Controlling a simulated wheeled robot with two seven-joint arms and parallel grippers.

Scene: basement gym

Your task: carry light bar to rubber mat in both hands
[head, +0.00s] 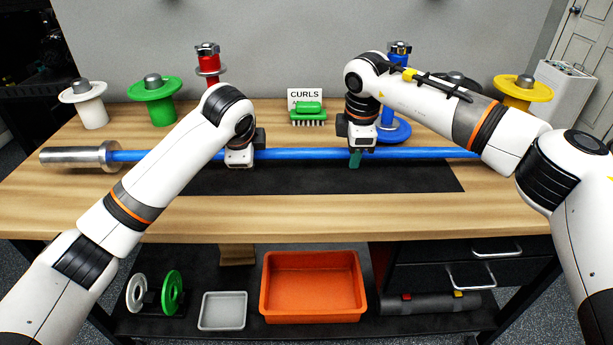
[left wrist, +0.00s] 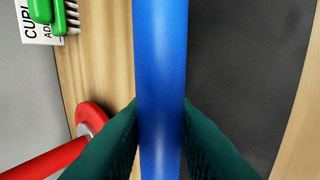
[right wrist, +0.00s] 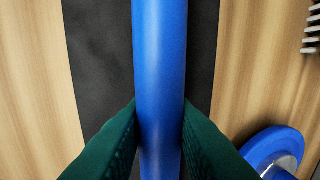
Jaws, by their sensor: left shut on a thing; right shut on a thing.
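The light bar (head: 300,153) is a long blue bar with a thick silver sleeve (head: 80,157) at its left end. It runs left to right across the workbench, level with the far part of the black rubber mat (head: 320,180). My left gripper (head: 240,160) is shut on the blue shaft, which also shows in the left wrist view (left wrist: 160,70). My right gripper (head: 355,160) is shut on the shaft farther right, seen in the right wrist view (right wrist: 160,70). The bar's right end is hidden behind my right arm. I cannot tell whether the bar touches the mat.
A green brush (head: 308,115) sits by the CURLS sign (head: 304,95). Bare wood lies in front of the mat. An orange tray (head: 314,310) is below.

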